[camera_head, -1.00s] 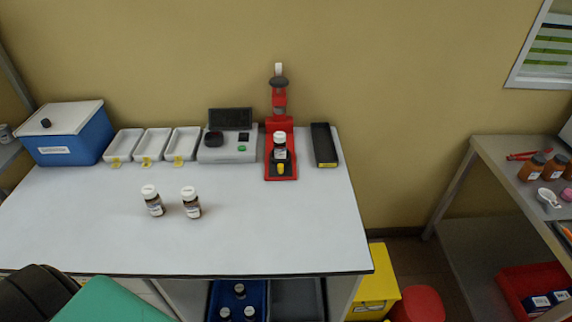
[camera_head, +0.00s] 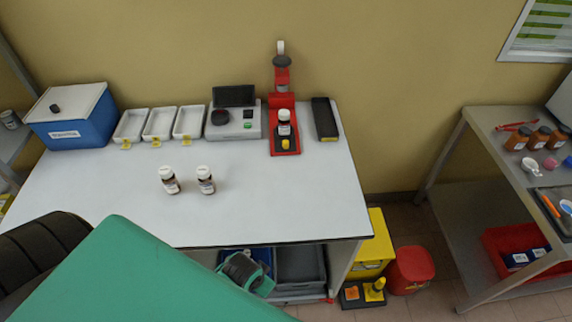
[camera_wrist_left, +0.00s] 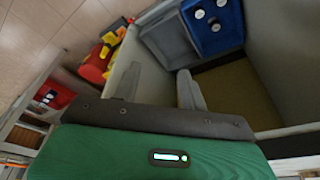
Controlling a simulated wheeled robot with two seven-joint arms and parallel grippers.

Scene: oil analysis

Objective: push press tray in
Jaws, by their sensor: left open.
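The red press (camera_head: 282,78) stands at the back of the white table, against the wall. Its tray (camera_head: 289,151) extends forward from the upright, with a yellow knob (camera_head: 285,144) at its front end. A dark bottle with a white cap (camera_head: 284,122) stands upright on the tray, in front of the upright. My left gripper (camera_wrist_left: 160,76) is open and empty in the left wrist view, low by the shelf under the table and well away from the press. My right gripper is not in view.
Two bottles (camera_head: 169,180) (camera_head: 206,180) stand on the table, left of and nearer than the press. White trays (camera_head: 160,124), a grey device (camera_head: 247,133) and a black tray (camera_head: 324,122) line the back. The table's front edge lies between my left gripper and the press.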

